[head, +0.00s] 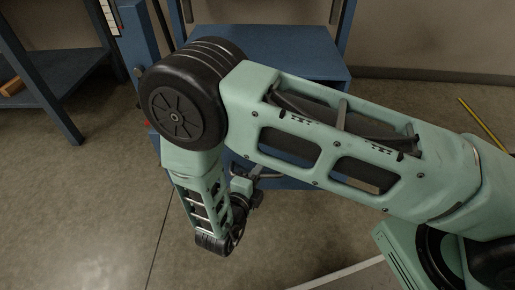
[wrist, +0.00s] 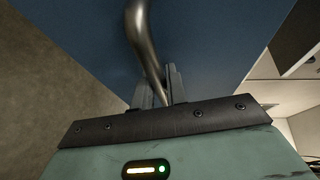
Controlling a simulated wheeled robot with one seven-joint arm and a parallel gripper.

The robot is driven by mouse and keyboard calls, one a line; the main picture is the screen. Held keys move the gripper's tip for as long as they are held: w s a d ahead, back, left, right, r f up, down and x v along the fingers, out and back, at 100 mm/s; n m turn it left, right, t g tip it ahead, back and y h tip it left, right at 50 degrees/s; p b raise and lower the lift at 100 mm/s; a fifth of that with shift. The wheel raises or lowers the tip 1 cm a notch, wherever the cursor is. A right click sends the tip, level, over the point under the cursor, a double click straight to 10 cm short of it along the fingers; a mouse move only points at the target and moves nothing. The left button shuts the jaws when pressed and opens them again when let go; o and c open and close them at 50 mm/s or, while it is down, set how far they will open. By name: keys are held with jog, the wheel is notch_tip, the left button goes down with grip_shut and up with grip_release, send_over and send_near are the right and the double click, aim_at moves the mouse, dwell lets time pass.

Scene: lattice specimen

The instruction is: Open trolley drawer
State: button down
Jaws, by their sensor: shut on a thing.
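The blue trolley (head: 280,50) stands ahead of me in the head view, with its top visible and its front mostly hidden behind my arm. In the wrist view the blue drawer front (wrist: 215,45) fills the upper middle. A curved metal handle (wrist: 143,35) runs down from the top edge to my gripper (wrist: 158,90). The two dark fingers are shut on the handle's lower part. In the head view my gripper (head: 262,174) is small and partly hidden below my arm. I cannot tell how far the drawer is out.
A blue workbench (head: 60,75) with a shelf stands at the left, with an orange thing (head: 12,87) on it. A yellow strip (head: 484,125) lies at the right. The concrete floor at the lower left is clear.

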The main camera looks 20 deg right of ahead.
jog(key=s+a+p, duration=0.1)
jog(key=s+a, duration=0.1)
jog(key=s, duration=0.4)
jog(key=c, duration=1.4)
grip_release()
jog(key=p+v, duration=0.5)
jog(key=v, duration=1.2)
jog(key=shift+p, duration=0.35)
jog(key=shift+s+a, duration=0.1)
jog(key=shift+s, duration=0.05)
